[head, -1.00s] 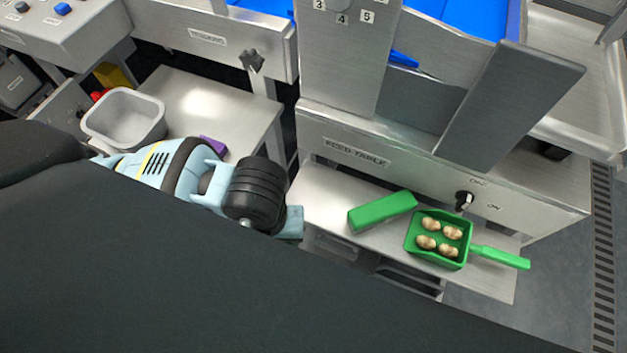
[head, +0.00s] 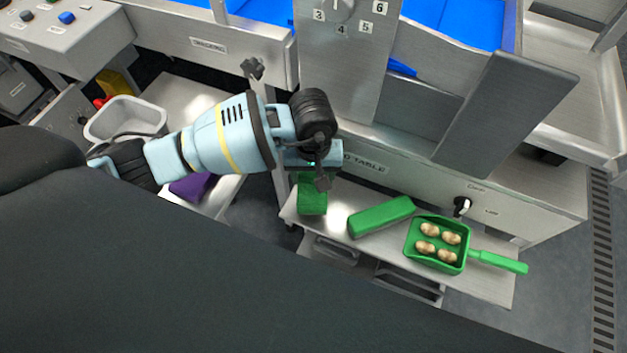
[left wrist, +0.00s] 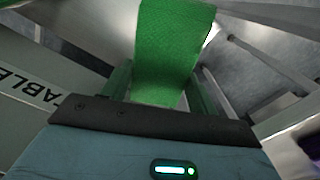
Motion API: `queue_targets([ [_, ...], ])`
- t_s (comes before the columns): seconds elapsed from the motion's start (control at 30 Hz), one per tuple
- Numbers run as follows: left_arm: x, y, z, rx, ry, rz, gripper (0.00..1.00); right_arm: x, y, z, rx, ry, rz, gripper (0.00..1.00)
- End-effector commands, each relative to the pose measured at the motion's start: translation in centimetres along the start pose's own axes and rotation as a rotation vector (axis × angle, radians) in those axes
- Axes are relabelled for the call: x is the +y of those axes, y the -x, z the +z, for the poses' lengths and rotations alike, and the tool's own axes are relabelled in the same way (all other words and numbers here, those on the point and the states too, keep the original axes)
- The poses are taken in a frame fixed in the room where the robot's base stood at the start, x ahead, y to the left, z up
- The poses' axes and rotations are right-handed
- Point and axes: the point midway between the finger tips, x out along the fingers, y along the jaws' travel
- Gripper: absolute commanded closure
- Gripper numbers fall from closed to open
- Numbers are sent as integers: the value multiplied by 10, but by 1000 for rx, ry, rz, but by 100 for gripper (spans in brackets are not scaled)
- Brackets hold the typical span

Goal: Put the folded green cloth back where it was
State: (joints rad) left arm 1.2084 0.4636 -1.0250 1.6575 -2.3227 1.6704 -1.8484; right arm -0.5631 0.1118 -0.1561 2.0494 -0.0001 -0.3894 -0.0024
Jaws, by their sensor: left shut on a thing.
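The folded green cloth (head: 312,198) hangs from my left gripper (head: 318,178), over the left end of the steel shelf under the feed table. I cannot tell whether its lower edge touches the shelf. In the left wrist view the cloth (left wrist: 172,45) sits between the two fingers, which are shut on it. My left gripper's tips are partly hidden by the wrist in the head view. My right gripper is not in view.
A green block (head: 381,216) lies on the shelf (head: 345,190), right of the cloth. A grey tub (head: 122,135) and purple cloth (head: 193,187) are on the left table. The feed table's front (head: 400,172) rises behind the shelf.

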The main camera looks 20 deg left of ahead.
Motion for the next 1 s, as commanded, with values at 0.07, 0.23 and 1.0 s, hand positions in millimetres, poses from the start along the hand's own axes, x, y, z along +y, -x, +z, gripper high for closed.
queue_targets([
  [0.07, 1, -3, 0, 0, 0, 2, 62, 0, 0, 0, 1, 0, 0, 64],
  [0.23, 0, -7, 0, -1, 0, 1, 62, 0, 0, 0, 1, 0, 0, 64],
  [1.0, 1, -46, -4, 2, -1, 0, 38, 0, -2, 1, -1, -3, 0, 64],
])
